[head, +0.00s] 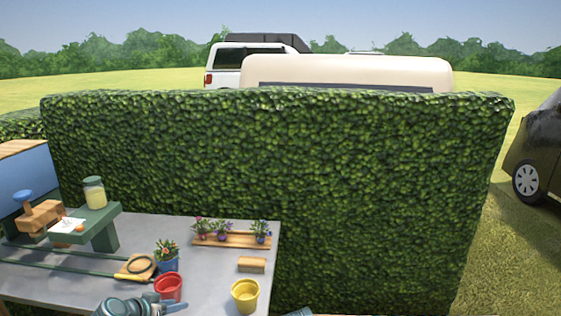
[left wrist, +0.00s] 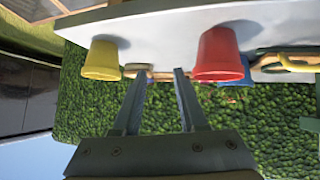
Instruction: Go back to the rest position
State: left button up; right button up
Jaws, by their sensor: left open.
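My left gripper (head: 178,301) is at the bottom of the head view, low at the table's front, just below the red pot (head: 168,287). In the left wrist view, which is upside down, its two fingers (left wrist: 158,76) are apart with nothing between them. The red pot (left wrist: 220,55) and the yellow pot (left wrist: 102,60) stand upright on the table on either side of the fingers, clear of them. The yellow pot also shows in the head view (head: 245,295).
The grey table (head: 215,270) holds a blue pot with flowers (head: 167,260), a wooden tray (head: 232,240) with several potted flowers, a wooden block (head: 251,264) and a green stand (head: 105,230) with a jar (head: 94,192). A tall hedge (head: 300,180) stands behind.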

pick_arm(q)
jog(key=s+d+f+m+g+p, duration=0.1)
jog(key=s+d+f+g, duration=0.15)
jog(key=d, duration=0.55)
jog(key=s+d+f+g+p, duration=0.15)
jog(key=s+d+g, duration=0.25)
jog(key=d, duration=0.4)
jog(key=s+d+r+g+y+p, duration=0.1)
jog(key=s+d+y, duration=0.4)
jog(key=s, duration=0.5)
jog(key=shift+s+d+g+y+p, duration=0.3)
jog(key=shift+d+g+p, duration=0.5)
jog(key=shift+d+g, duration=0.6)
